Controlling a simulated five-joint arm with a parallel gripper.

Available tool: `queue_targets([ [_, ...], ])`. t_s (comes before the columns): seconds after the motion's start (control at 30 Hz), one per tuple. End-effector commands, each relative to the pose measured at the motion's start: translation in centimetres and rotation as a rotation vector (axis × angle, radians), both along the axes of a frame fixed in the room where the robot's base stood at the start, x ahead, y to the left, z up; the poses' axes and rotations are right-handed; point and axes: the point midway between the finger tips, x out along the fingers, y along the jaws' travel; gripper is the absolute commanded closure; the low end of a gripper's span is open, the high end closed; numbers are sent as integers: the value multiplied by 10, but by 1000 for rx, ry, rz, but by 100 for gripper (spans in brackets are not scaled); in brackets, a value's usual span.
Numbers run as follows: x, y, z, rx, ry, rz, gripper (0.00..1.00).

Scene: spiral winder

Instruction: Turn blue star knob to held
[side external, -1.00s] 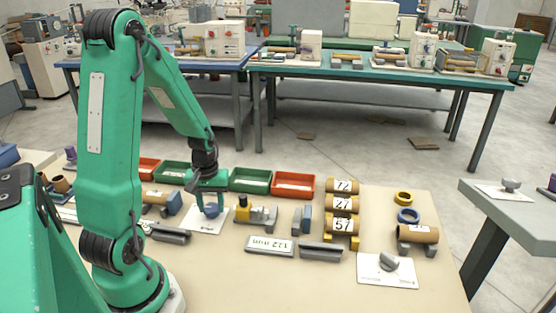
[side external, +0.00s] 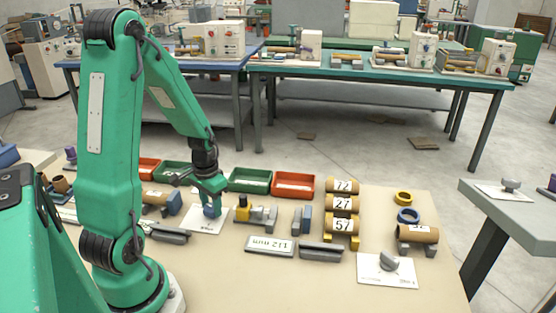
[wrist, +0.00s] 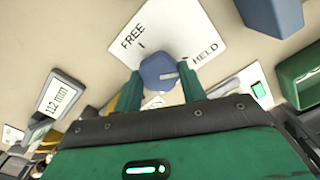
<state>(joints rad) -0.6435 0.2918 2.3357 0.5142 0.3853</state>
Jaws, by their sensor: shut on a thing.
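The blue star knob (wrist: 158,70) sits on a white plate (wrist: 185,28) marked FREE and HELD. A pale line on the knob's top points to the right in the wrist view, on the side of the HELD label and slightly below its tick mark. My gripper (wrist: 161,82) is shut on the knob, with one green finger on each side of it. In the side external view my gripper (side external: 211,207) points down over the plate (side external: 198,226), and its fingers hide part of the knob (side external: 210,212).
A yellow and grey fixture (side external: 257,215) stands close to the right of the plate. Green and red trays (side external: 250,179) lie behind it. A display reading 112 mm (side external: 270,246) lies in front right. A second plate with a grey knob (side external: 388,265) is at the right front.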

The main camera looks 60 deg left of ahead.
Motion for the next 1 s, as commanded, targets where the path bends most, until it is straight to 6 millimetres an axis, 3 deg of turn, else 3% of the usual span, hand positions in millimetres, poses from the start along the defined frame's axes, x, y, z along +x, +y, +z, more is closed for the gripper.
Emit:
queue_targets([
  [0.4,0,0,1,0,0,-14,82],
  [0.43,0,0,1,0,0,-14,58],
  [0.53,0,0,1,0,0,-14,38],
  [1.0,0,0,4,1,-2,-12,38],
])
